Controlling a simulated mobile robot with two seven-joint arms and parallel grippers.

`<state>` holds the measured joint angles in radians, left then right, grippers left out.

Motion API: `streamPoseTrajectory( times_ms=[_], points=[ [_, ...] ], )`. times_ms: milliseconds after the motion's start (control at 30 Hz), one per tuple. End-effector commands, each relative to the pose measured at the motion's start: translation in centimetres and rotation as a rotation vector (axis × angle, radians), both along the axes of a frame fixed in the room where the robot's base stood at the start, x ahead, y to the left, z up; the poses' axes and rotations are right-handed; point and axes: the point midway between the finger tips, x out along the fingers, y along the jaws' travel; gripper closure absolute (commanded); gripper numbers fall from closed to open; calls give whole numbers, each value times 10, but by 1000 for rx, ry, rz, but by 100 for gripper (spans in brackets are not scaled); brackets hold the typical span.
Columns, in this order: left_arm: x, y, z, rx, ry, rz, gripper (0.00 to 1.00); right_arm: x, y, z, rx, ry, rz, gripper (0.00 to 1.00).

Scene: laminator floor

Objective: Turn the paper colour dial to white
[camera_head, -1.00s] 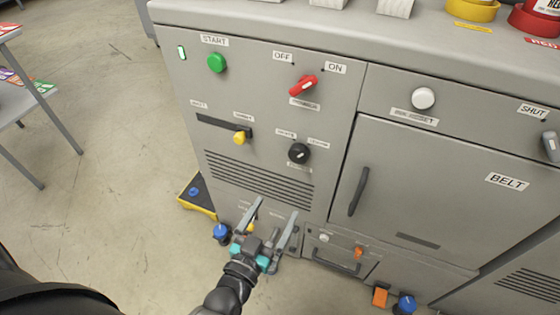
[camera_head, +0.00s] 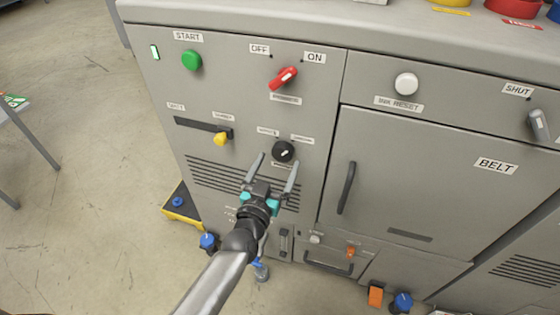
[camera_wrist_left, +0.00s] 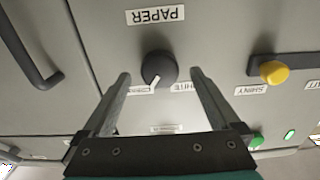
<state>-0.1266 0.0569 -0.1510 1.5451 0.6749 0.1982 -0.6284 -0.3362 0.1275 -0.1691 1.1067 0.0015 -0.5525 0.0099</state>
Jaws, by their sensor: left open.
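The paper colour dial (camera_head: 284,151) is a round black knob with a white pointer on the grey machine front. It also shows in the left wrist view (camera_wrist_left: 158,68), where the picture is upside down. There its pointer leans down and left, toward the label at the left and away from the WHITE label (camera_wrist_left: 186,87) at the right. My left gripper (camera_head: 277,162) is open and empty. In the left wrist view its fingers (camera_wrist_left: 160,76) lie to either side of the dial; I see no contact. My right gripper is not in view.
Near the dial are a yellow slider (camera_head: 221,139), a red switch (camera_head: 284,78) and a green start button (camera_head: 191,60). To the right are the white ink reset button (camera_head: 406,84) and the belt door handle (camera_head: 346,188). Vent slots (camera_head: 222,185) lie below the slider.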

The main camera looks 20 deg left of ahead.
Motion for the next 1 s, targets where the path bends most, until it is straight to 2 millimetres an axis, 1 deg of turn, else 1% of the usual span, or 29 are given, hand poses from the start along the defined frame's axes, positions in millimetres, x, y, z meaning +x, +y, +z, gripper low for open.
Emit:
streamPoseTrajectory(
  times_ms=[33,100,300,633,667,1000],
  points=[
    [7,-1,-1,-1,-1,0,4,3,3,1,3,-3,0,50],
    [13,-1,-1,-1,-1,0,4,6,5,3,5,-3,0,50],
    [24,-1,0,0,0,0,4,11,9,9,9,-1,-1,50],
    [26,-1,0,0,1,0,4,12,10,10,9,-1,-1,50],
    [26,-1,0,0,1,0,5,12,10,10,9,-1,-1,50],
    [26,-1,0,0,1,0,44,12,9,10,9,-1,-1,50]
  ],
)
